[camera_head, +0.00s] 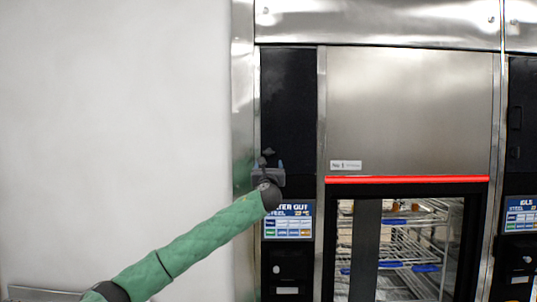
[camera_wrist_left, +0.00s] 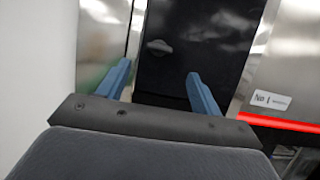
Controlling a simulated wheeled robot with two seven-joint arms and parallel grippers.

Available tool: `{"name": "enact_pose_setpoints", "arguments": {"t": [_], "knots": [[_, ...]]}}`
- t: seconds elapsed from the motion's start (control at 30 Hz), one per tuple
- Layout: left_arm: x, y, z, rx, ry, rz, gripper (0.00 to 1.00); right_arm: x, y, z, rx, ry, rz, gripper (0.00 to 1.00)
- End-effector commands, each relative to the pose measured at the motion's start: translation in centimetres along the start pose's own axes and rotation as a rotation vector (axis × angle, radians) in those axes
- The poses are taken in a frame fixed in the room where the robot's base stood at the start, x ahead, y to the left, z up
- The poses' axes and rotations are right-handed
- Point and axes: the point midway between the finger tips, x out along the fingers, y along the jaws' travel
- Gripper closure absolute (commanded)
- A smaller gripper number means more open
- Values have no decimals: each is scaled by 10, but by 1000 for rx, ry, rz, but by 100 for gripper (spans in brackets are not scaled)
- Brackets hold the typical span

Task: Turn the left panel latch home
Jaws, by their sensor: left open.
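The left panel (camera_head: 288,100) is a tall black door beside the steel washer front. Its latch (camera_head: 268,152) is a small dark knob low on the panel, just above my gripper in the head view. In the left wrist view the latch (camera_wrist_left: 159,47) is a dark oval with a short tab, lying between and beyond the fingertips. My left gripper (camera_head: 268,168) is open and empty in front of the panel; its two blue fingers (camera_wrist_left: 160,75) stand apart in the wrist view, and it appears not to touch the latch. My right gripper is not in view.
A display (camera_head: 289,221) sits below the panel, partly behind my gripper. To the right is a steel washer door (camera_head: 408,110) with a red bar (camera_head: 407,180) and a window showing wire racks (camera_head: 412,262). A plain white wall (camera_head: 110,120) fills the left.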

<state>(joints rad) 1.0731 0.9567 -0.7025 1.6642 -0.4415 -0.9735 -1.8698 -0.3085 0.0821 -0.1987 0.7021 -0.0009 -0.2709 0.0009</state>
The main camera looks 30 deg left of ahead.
Motion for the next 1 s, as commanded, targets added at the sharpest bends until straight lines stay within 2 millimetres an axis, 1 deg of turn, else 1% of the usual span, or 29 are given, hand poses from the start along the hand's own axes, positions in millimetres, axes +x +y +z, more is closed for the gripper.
{"name": "enact_pose_setpoints", "arguments": {"t": [0.03,0.17,0.3,0.5,0.6,0.8,1.0], "knots": [[3,1,4,5,-4,1,35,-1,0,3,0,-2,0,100],[13,2,6,9,-4,2,35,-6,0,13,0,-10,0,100],[29,2,7,9,-4,3,35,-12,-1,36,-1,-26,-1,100],[58,2,8,7,-4,3,35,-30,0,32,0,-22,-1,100],[68,2,7,6,-4,3,35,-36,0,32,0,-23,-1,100],[78,2,4,6,-3,2,35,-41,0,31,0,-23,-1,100],[79,2,3,6,-4,1,35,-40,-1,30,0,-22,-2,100]]}}
